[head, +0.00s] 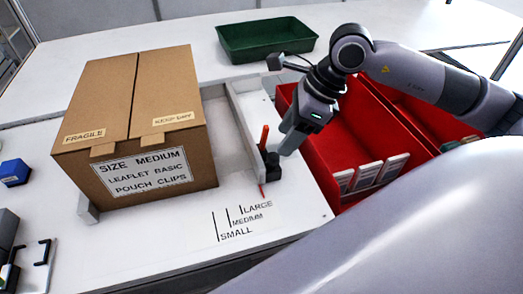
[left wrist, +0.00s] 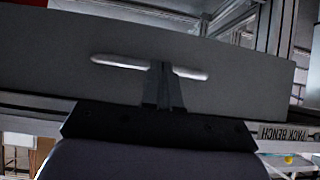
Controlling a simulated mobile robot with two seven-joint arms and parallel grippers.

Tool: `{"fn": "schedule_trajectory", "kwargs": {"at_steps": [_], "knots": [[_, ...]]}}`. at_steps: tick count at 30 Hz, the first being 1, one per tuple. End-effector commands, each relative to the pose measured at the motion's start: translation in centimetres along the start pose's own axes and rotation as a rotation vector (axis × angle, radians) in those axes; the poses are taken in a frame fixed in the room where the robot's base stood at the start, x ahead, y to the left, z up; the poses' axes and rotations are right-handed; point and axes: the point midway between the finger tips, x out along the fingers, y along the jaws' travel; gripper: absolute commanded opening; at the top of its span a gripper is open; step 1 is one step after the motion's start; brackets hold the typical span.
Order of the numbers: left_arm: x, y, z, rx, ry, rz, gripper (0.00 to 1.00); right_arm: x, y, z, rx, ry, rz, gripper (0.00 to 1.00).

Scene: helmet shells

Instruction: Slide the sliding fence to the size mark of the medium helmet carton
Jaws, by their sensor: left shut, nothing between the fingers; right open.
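The sliding fence (head: 243,118) is a pale upright strip on the bench, with a gap between it and the medium helmet carton (head: 150,115) to its left. The size marks (head: 241,220) read SMALL, MEDIUM, LARGE from left to right. My right gripper (head: 290,138) is open just right of the handle; I cannot tell whether it touches. My left gripper (left wrist: 162,85) is shut and empty in the left wrist view.
Red bins (head: 318,178) with white-edged items stand right of the fence, under my right arm. A green tray (head: 265,40) lies at the back. A small stop (head: 87,208) touches the carton's front left. A blue block (head: 14,173) lies far left.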

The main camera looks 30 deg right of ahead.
Motion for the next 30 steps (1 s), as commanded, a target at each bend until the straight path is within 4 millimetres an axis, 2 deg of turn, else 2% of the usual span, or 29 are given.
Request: {"fn": "schedule_trajectory", "kwargs": {"at_steps": [2,5,12,18,28,29,30], "knots": [[0.0,0.0,0.0,0.0,0.0,0.0,0.0,-0.3,-0.6,-0.4,-0.006,0.021,-0.028,0.55],[0.0,0.0,0.0,0.0,0.0,0.001,0.0,0.3,-0.7,-0.6,-0.007,0.029,-0.034,0.55],[-0.3,0.1,-0.3,-0.001,0.0,0.001,0.0,4.0,-0.7,-0.6,-0.005,0.027,-0.029,0.55],[-0.4,0.1,-0.5,-0.001,-0.001,0.002,0.0,6.2,-0.8,-0.6,-0.005,0.026,-0.029,0.55],[-0.4,0.1,-0.4,-0.001,-0.002,0.002,0.0,6.8,-0.8,-0.7,-0.006,0.025,-0.031,0.55],[-0.4,0.1,-0.4,-0.001,-0.002,0.002,0.0,6.8,-0.8,-0.7,-0.006,0.025,-0.031,0.49],[-0.4,0.1,-0.4,-0.002,-0.002,0.002,0.0,6.7,-0.8,-0.7,-0.006,0.025,-0.031,0.36]]}}
